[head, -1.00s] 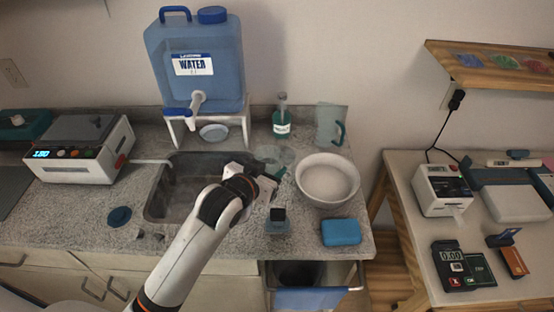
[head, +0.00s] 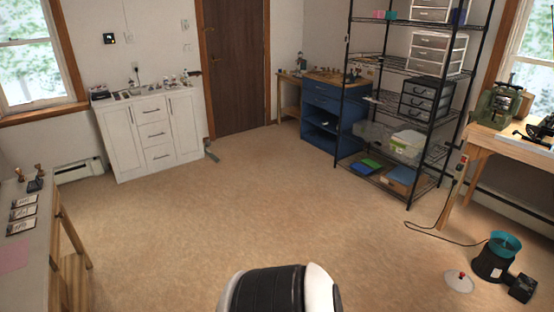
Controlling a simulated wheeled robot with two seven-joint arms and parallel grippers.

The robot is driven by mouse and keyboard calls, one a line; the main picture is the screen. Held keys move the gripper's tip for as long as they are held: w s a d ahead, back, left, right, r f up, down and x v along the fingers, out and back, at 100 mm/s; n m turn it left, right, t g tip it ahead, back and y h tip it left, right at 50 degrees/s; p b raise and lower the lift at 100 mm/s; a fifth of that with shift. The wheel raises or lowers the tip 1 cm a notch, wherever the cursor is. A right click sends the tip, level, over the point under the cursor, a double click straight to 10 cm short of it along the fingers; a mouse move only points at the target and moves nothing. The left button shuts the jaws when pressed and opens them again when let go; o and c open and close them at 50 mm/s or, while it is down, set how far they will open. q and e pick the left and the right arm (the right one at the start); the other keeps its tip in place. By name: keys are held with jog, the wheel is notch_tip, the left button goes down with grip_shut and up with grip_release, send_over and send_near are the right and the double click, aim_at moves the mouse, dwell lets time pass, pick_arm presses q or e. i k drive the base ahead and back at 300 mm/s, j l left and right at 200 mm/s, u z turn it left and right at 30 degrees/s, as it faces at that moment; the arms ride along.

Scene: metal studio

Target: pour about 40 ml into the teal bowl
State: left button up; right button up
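Neither of my grippers is in view; only a rounded white and black part of my own body shows at the bottom middle. No vessel held for pouring is visible. A teal, open, bowl-like rim (head: 505,242) tops a dark round container on the floor at the lower right. I cannot tell whether it is the teal bowl.
The brown floor (head: 240,200) is wide and clear. A white cabinet (head: 153,133) stands at the back left, with a blue workbench (head: 322,112) and a black wire rack (head: 340,130) farther right. Tables edge both sides. A cable and a pale disc (head: 459,281) lie lower right.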

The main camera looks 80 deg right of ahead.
aim_at(512, 245)
jog(key=z, duration=4.45)
